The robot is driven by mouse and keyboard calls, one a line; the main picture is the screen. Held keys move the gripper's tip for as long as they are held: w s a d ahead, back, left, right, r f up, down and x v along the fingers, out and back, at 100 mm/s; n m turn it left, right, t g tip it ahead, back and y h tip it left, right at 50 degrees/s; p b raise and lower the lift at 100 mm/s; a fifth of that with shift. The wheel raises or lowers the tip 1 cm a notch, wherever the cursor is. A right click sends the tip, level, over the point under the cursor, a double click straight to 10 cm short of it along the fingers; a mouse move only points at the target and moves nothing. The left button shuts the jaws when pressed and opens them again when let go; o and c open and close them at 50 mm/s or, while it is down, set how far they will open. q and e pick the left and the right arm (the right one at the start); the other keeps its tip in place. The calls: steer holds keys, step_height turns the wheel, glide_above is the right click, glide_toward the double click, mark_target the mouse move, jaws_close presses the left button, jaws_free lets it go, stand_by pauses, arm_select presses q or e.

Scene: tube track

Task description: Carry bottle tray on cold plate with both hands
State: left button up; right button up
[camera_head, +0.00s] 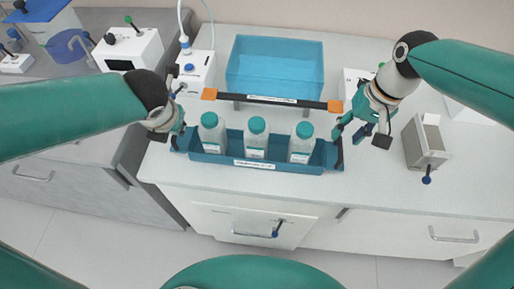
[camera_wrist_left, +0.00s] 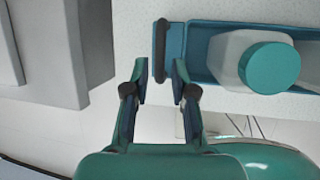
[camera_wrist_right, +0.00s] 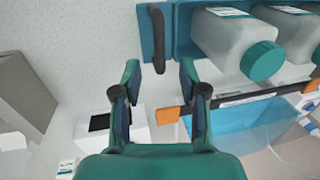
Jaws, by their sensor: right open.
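The blue bottle tray (camera_head: 215,158) lies on the white bench, with a dark handle at each end. It holds three upright bottles (camera_head: 256,138) with teal caps. My left gripper (camera_head: 178,130) is at the tray's left end; in the left wrist view it is open, with the left handle (camera_wrist_left: 160,52) just beyond its fingertips. My right gripper (camera_head: 347,131) is at the right end; in the right wrist view it is open, with the right handle (camera_wrist_right: 157,40) just beyond and between its fingertips. I cannot pick out the cold plate with certainty.
A dark bar with orange ends (camera_head: 270,99) runs behind the tray. A clear blue bin (camera_head: 275,68) stands behind it. White devices stand left (camera_head: 195,70) and right (camera_head: 355,82) of the bin. A grey box (camera_head: 425,142) is at the right. The bench's front edge is close.

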mark_target(341, 141)
arm_select(q)
steer(key=shift+x, duration=2.3)
arm_select(e)
steer(key=shift+a+f, duration=0.2)
steer(key=shift+f, duration=0.95)
steer(key=shift+a+f, duration=0.2)
steer(key=shift+f, duration=0.9)
arm_select(q)
steer(key=c, duration=0.4)
arm_select(e)
steer(key=c, duration=0.4)
arm_select(q)
jaws_close()
arm_select(e)
jaws_close()
arm_select(q)
steer(key=shift+r, duration=0.1)
arm_select(e)
steer(key=shift+w, duration=0.1)
